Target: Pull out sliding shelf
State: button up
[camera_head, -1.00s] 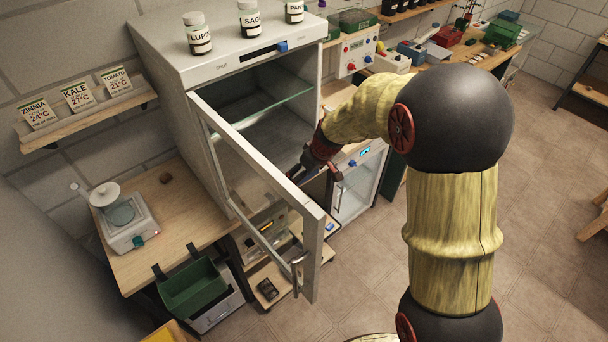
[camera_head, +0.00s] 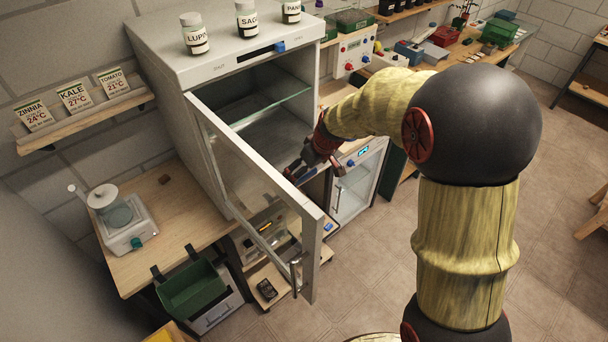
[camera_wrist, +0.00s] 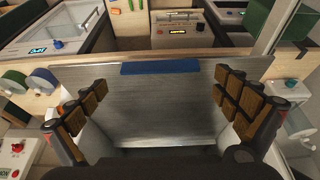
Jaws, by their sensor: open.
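The white cabinet (camera_head: 170,72) stands with its glass-panelled door (camera_head: 258,185) swung open. Inside are a glass shelf (camera_head: 268,103) and, below it, a pale metal surface (camera_head: 275,138). My gripper (camera_head: 300,168) is at the cabinet's open front, near the lower level, partly hidden by my wrist. In the wrist view, my gripper (camera_wrist: 158,98) is open, with its padded fingers apart on the left and right. A brushed-metal panel (camera_wrist: 155,105) with a blue strip (camera_wrist: 160,68) along its far edge lies between and beyond the fingers. I cannot tell whether the fingers touch it.
Labelled jars (camera_head: 195,35) stand on the cabinet top. A smaller glass-fronted unit (camera_head: 358,182) is to the right. A bench with a scale (camera_head: 128,235) and a green bin (camera_head: 193,288) are at the left. The open door stands left of my gripper.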

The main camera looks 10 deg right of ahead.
jog(key=v, duration=0.8)
jog(key=shift+s+r, duration=0.15)
jog(key=shift+r, duration=0.15)
jog(key=shift+d, duration=0.1)
jog(key=s+d+m+t+h+b, duration=0.1)
jog(key=s+d+m+b, duration=0.2)
jog(key=s, duration=1.2)
jog(key=s+d+m+t+h+b, duration=0.1)
jog(key=s+d+m+b, duration=0.2)
jog(key=s, duration=1.2)
jog(key=d+f+b, duration=0.1)
jog(key=d+b, duration=0.2)
jog(key=b, duration=0.2)
jog(key=shift+s+m, duration=0.4)
jog(key=shift+d+r, duration=0.1)
jog(key=shift+d, duration=0.05)
